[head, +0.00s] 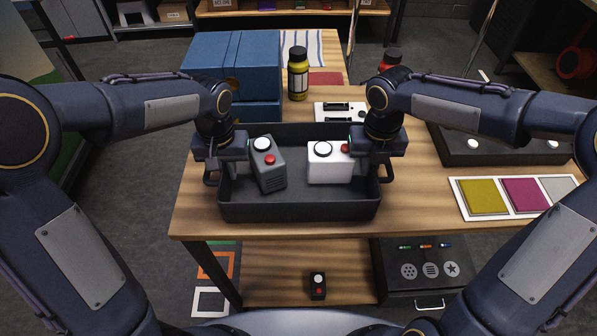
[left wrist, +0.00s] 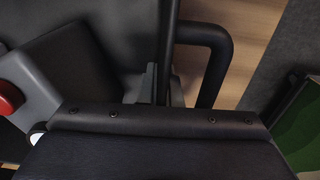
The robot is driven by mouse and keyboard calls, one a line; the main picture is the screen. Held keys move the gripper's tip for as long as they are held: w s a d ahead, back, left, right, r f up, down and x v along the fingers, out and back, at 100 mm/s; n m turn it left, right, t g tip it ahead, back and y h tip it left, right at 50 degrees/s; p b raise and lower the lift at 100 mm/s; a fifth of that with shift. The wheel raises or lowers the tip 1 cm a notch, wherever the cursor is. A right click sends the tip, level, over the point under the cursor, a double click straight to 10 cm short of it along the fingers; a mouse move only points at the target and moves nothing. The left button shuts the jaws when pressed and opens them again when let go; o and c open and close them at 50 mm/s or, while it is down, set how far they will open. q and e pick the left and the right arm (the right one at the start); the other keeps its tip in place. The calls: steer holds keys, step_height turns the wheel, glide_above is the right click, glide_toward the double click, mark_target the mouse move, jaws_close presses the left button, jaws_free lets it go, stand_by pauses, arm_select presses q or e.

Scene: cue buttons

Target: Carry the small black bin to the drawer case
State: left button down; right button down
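The small black bin (head: 300,212) is a dark open tray with a loop handle at each end, over the front of the wooden table. It holds a dark grey button box (head: 270,180) and a white button box (head: 328,170). My left gripper (head: 222,165) is at its left end; in the left wrist view the fingertips (left wrist: 163,90) sit close on both sides of the rim, beside the handle (left wrist: 218,60). My right gripper (head: 374,160) is at the right end, its fingertips hidden. A dark drawer case (head: 430,285) with symbols and a pale handle stands below the table at right.
A blue case (head: 230,75), a yellow bottle (head: 298,75) and a white panel (head: 340,111) stand behind the bin. Coloured tiles (head: 520,197) and a dark button panel (head: 480,150) lie at right. A small button box (head: 317,285) is on the lower shelf.

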arm_select(q)
steer(key=shift+r, duration=0.15)
arm_select(e)
steer(key=shift+r, duration=0.2)
